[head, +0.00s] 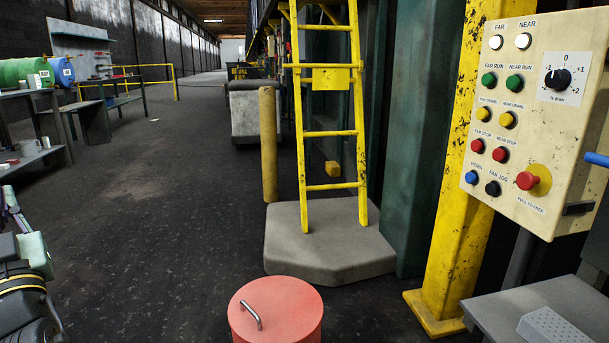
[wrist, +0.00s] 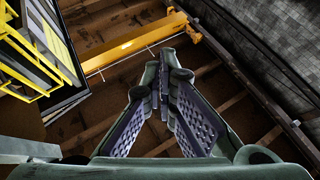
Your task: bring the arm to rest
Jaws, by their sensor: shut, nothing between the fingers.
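My gripper (wrist: 163,95) shows in the wrist view with its two fingers drawn together at the tips. It is shut and holds nothing. It points up toward the wooden ceiling (wrist: 125,22), clear of any object. In the head view only part of my arm shows at the lower left edge, and the fingertips cannot be made out there.
A control panel (head: 527,125) on a yellow post (head: 452,180) stands at right. A yellow ladder (head: 328,133) rises from a grey base (head: 335,252). A red lidded drum (head: 290,312) stands in front. Benches (head: 28,162) line the left; the floor (head: 165,200) between is clear.

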